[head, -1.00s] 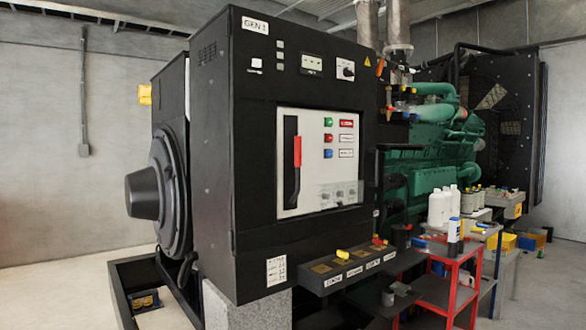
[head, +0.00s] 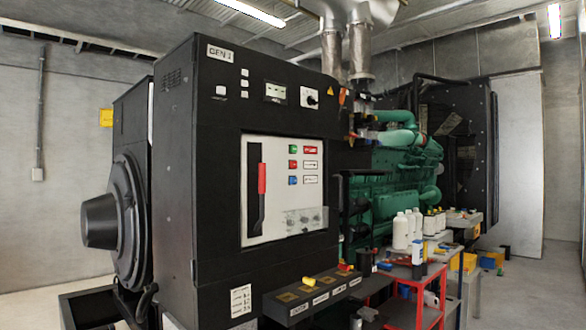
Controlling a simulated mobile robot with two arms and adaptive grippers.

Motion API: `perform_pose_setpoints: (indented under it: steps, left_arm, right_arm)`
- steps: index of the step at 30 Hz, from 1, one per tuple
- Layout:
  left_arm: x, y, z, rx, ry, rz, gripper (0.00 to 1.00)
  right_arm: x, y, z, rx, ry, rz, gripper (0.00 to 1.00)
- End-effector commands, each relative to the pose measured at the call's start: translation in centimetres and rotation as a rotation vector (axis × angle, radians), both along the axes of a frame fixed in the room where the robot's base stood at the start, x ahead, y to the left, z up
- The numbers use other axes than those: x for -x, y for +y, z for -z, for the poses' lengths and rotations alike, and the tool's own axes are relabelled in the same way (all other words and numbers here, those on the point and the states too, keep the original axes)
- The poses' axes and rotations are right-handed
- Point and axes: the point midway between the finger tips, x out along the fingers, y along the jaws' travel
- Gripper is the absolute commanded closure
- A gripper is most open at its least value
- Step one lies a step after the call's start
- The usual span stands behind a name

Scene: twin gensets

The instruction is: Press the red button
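The red button (head: 293,164) is small and sits on the white panel (head: 284,215) of the black generator cabinet (head: 225,110) labelled GEN 1. It is the middle one of a column, with a green button (head: 293,149) above it and a blue button (head: 293,180) below it. A label plate stands to the right of each. A black lever with a red grip (head: 262,180) is on the panel's left side. Neither of my grippers shows in the head view.
A black ledge with a yellow knob (head: 345,267) juts out below the cabinet. A red cart (head: 418,272) with white bottles (head: 400,232) stands to the right. The green engine (head: 385,195) is behind. Open floor shows at far right.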

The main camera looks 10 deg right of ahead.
Motion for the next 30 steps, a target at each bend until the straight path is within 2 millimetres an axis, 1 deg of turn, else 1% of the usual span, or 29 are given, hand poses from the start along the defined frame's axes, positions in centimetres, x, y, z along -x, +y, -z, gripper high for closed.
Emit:
perform_pose_setpoints:
  steps: [9,10,11,12,15,30]
  left_arm:
    - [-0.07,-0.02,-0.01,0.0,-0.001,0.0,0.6]
    - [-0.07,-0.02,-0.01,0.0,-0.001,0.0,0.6]
    - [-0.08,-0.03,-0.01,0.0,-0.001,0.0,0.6]
    - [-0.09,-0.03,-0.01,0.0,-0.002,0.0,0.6]
    - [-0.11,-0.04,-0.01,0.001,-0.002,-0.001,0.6]
    - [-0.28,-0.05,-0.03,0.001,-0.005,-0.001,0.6]
  right_arm:
    - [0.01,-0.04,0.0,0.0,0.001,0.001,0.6]
    - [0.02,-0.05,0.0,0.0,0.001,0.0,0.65]
    - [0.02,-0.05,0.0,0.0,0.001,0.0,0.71]
    - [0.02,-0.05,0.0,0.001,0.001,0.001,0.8]
    - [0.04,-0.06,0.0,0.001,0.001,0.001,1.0]
    - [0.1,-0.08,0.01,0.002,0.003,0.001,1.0]
